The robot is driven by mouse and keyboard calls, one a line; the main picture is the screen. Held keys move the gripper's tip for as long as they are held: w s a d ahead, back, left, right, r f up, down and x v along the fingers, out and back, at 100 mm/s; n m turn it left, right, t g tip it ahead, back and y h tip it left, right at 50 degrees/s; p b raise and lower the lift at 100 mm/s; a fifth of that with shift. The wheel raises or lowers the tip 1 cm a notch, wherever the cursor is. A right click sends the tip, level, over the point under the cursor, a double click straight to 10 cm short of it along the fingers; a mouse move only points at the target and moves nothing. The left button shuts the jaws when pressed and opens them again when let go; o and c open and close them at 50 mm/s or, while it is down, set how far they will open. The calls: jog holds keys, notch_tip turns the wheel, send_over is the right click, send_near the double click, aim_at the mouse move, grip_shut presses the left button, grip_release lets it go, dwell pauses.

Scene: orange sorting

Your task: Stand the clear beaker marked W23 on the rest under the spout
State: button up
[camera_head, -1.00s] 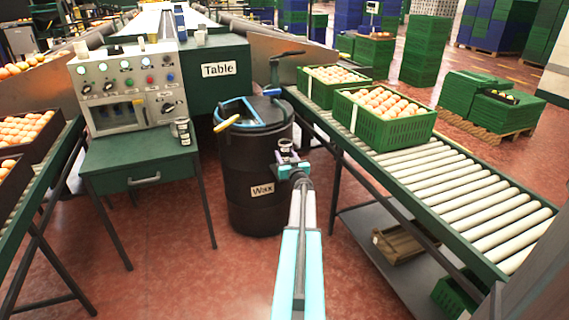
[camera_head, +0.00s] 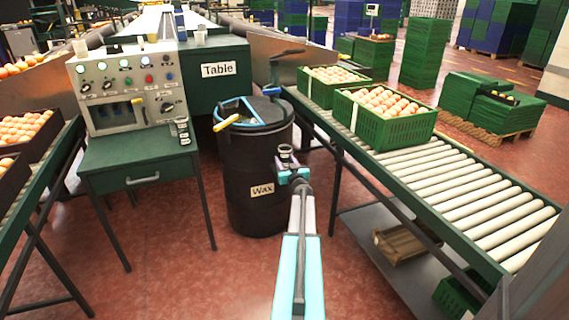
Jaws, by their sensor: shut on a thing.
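My gripper (camera_head: 289,174) is shut on a small clear beaker (camera_head: 285,153) with a dark band and a pale label. It holds the beaker upright in front of the black wax drum (camera_head: 262,212), near the drum's right side. The marking on the beaker is too small to read. A similar small vessel (camera_head: 182,130) with a label stands on the green desk at the left. I cannot make out the spout or its rest for certain. A yellow-handled part (camera_head: 227,123) sticks out at the drum's blue-edged top.
A control panel (camera_head: 128,88) stands on the green desk (camera_head: 137,158). A roller conveyor (camera_head: 455,190) with green crates of oranges (camera_head: 385,128) runs along the right. Several vessels stand on the green cabinet (camera_head: 215,50).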

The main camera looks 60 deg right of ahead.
jog(key=shift+f, duration=0.1)
jog(key=o, duration=1)
jog(key=shift+o, duration=0.2)
jog(key=shift+r, duration=0.2)
jog(key=p+v, duration=0.2)
jog(key=v, duration=1)
dwell(0.4)
